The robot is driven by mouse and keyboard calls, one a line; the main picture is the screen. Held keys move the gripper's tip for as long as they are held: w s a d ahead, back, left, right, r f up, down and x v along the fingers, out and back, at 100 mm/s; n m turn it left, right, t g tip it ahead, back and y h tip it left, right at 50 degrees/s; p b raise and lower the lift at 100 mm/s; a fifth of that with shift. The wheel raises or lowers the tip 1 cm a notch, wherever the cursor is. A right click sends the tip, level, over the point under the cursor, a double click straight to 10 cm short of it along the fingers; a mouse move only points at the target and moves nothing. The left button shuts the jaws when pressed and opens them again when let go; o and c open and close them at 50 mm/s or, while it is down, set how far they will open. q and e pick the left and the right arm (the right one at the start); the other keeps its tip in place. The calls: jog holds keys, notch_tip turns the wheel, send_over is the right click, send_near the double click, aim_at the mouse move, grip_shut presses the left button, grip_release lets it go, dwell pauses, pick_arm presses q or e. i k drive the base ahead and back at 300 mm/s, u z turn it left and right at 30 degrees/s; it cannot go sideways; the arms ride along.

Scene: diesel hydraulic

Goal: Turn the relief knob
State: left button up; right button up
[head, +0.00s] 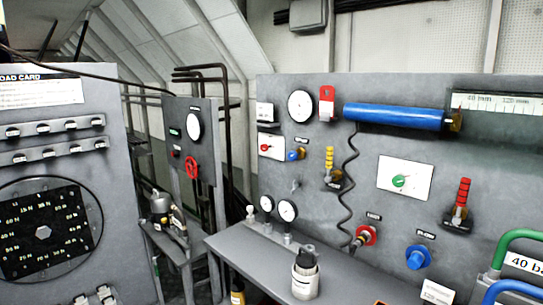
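A red round knob (367,236) sticks out low on the large grey panel, under a small black label whose text is too small to read surely. A larger blue knob (417,257) sits to its right, also under a small black label. I cannot tell from the labels which one is the relief knob. A green knob (400,181) is on a white plate above them. Neither of my grippers shows in the head view.
A grey bench (262,255) with two gauges and a white canister (305,280) stands before the panel. A blue cylinder (393,116) and coiled black hose (349,180) are above. Green and blue pipes (508,240) fill the lower right. A red handwheel (191,166) is left.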

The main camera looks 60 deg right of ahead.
aim_at(293, 156)
jog(key=u, duration=0.05)
jog(key=i, duration=1.15)
jog(key=z, duration=1)
jog(key=i, duration=0.75)
jog(key=z, duration=0.85)
